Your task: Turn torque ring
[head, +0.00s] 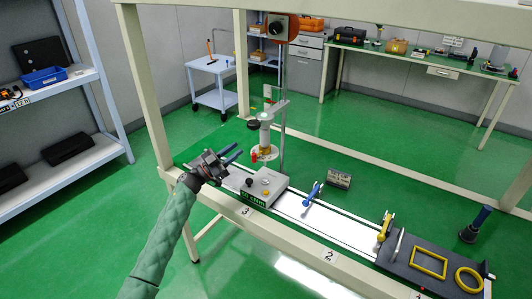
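An upright grey tool (266,135) stands on a post above a grey block (258,190). An amber ring-like band (265,151) circles its lower part, with a small red part beside it. I cannot tell for sure that this band is the torque ring. My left gripper (239,153) is left of the tool, with its two blue fingers apart and pointing right toward it. It appears empty and a gap separates it from the tool. My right gripper is not in view.
A white rail runs right from the block, with a blue-handled part (313,194) on it. A dark tray (410,262) at the right holds a yellow frame (429,262) and a yellow ring (469,279). A small box (339,179) lies behind the rail. Bench posts frame the area.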

